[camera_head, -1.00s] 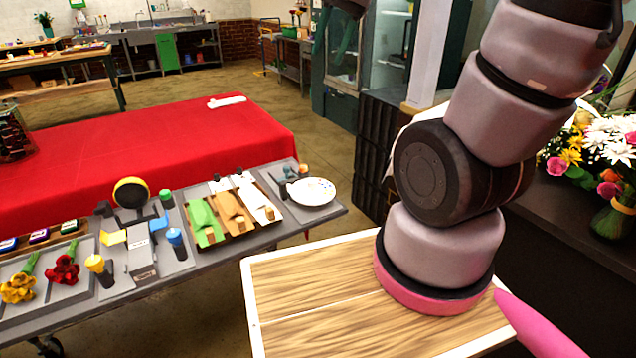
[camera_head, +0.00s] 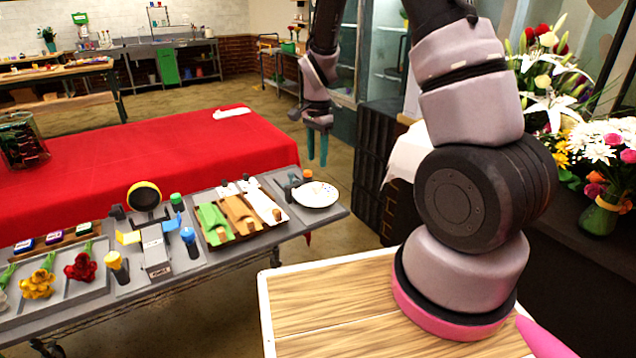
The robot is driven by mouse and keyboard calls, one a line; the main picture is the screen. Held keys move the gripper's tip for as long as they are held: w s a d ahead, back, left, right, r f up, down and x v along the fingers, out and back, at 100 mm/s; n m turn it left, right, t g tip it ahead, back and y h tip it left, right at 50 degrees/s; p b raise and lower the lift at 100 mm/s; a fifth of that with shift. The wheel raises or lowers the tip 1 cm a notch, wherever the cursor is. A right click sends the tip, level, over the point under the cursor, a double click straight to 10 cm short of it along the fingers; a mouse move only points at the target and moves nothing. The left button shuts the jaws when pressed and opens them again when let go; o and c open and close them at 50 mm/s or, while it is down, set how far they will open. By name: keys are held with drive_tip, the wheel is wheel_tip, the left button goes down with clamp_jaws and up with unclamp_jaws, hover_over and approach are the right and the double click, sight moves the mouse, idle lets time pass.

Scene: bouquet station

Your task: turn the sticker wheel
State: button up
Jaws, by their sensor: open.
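The sticker wheel appears to be the white round disc (camera_head: 315,195) with small coloured dots along its edge. It lies flat at the right end of the grey workbench. My gripper (camera_head: 317,161) hangs with its fingers pointing down and parted, with nothing visible between them. In the picture it is just above the disc, apart from it; I cannot tell the exact height or depth. A small dark stand with a peg (camera_head: 293,183) is at the disc's left side.
Left of the disc, the grey bench (camera_head: 195,268) holds a tray of green, brown and white paper (camera_head: 240,213), several bottles, a black-and-yellow round item (camera_head: 145,195) and flowers (camera_head: 80,266). A red-covered table (camera_head: 150,150) stands behind.

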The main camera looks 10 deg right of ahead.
sight(316, 184)
wheel_tip(316, 184, down, 9)
drive_tip(key=shift+w+r, duration=0.1)
idle(0.3)
clamp_jaws()
